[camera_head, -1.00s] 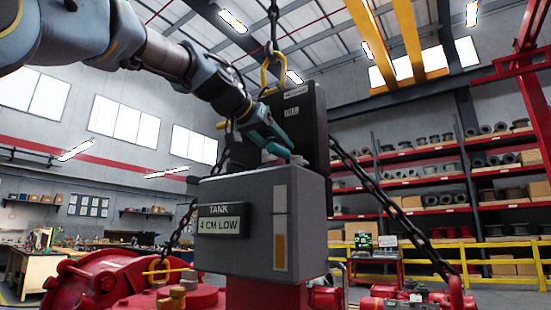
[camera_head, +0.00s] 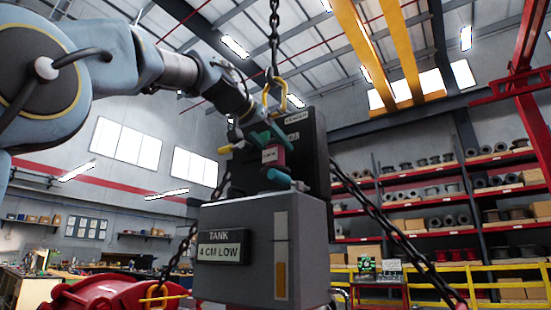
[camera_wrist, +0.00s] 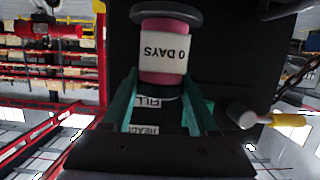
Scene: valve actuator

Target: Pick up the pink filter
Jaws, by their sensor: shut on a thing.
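The pink filter (camera_wrist: 166,58) is a short pink cylinder with a grey rounded cap and a white label reading "0 DAYS". My gripper (camera_wrist: 160,92) has its two teal fingers on either side of it and is shut on it. In the head view the filter (camera_head: 281,155) shows below my gripper (camera_head: 270,140), in front of the tall dark panel and above the grey tank box (camera_head: 235,240). Part of the filter is behind the fingers.
A teal fitting (camera_head: 278,176) sits just above the tank box, close below the filter. The dark panel (camera_head: 312,150) stands right behind. A hanging chain with a yellow hook (camera_head: 272,95) is above. A yellow-handled part (camera_wrist: 285,120) is beside my gripper.

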